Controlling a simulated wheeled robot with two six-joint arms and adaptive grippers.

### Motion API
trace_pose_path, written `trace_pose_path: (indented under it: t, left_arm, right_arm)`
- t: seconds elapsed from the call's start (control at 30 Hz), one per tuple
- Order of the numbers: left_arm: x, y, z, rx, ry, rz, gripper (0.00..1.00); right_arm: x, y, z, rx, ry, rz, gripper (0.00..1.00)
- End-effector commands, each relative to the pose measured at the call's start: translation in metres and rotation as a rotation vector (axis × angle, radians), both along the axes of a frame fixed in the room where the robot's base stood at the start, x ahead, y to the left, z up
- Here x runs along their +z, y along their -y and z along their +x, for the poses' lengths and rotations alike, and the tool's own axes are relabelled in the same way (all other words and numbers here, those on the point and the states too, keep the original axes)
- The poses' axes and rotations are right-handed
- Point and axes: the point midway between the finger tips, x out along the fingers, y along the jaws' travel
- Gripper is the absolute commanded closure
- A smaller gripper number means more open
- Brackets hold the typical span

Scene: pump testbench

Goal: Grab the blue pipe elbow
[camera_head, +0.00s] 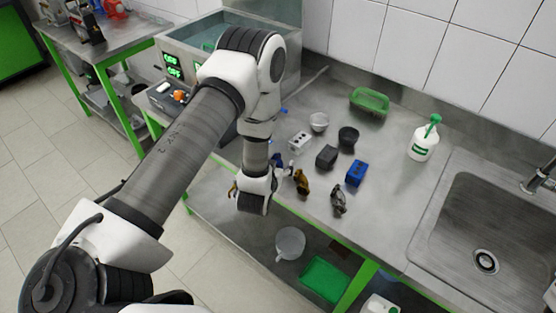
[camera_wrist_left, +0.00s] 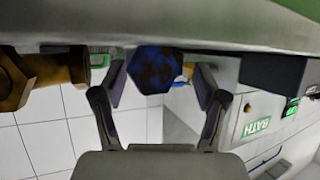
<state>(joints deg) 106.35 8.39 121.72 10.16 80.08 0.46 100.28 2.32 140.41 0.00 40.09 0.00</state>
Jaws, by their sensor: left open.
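The blue pipe elbow (camera_head: 279,160) lies on the steel bench near its front edge, partly hidden by my left arm. In the left wrist view, the blue pipe elbow (camera_wrist_left: 153,68) shows as a dark blue hex-shaped end under the metal surface at the top of the upside-down picture. My left gripper (camera_wrist_left: 158,88) is open, with one finger on each side of the blue end and a gap showing to each. Whether they touch it is unclear. In the head view, my wrist hides most of the fingers. My right gripper is not in view.
A brass elbow (camera_head: 302,182) lies close to the right of the blue one, with a grey elbow (camera_head: 338,199) further right. A white block (camera_head: 299,142), black block (camera_head: 326,156) and blue block (camera_head: 356,173) stand behind. A sink (camera_head: 480,235) is at the right.

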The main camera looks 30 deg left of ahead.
Motion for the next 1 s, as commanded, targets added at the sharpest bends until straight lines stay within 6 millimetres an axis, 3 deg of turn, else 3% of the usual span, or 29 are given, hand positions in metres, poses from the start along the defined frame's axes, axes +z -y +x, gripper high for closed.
trace_pose_path:
  t: [0.23,0.43,0.77,1.0]
  left_arm:
    - [-0.004,-0.002,0.004,0.0,-0.003,0.0,0.28]
    - [-0.004,-0.001,0.004,0.0,-0.003,0.0,0.98]
    - [-0.003,-0.001,0.004,0.0,-0.003,0.0,1.0]
    - [0.012,-0.002,0.004,0.0,0.0,0.0,1.0]
  right_arm:
    - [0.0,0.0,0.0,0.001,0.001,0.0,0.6]
    - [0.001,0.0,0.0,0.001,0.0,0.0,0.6]
    - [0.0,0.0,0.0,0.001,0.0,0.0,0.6]
    - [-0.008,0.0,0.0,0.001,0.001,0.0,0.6]
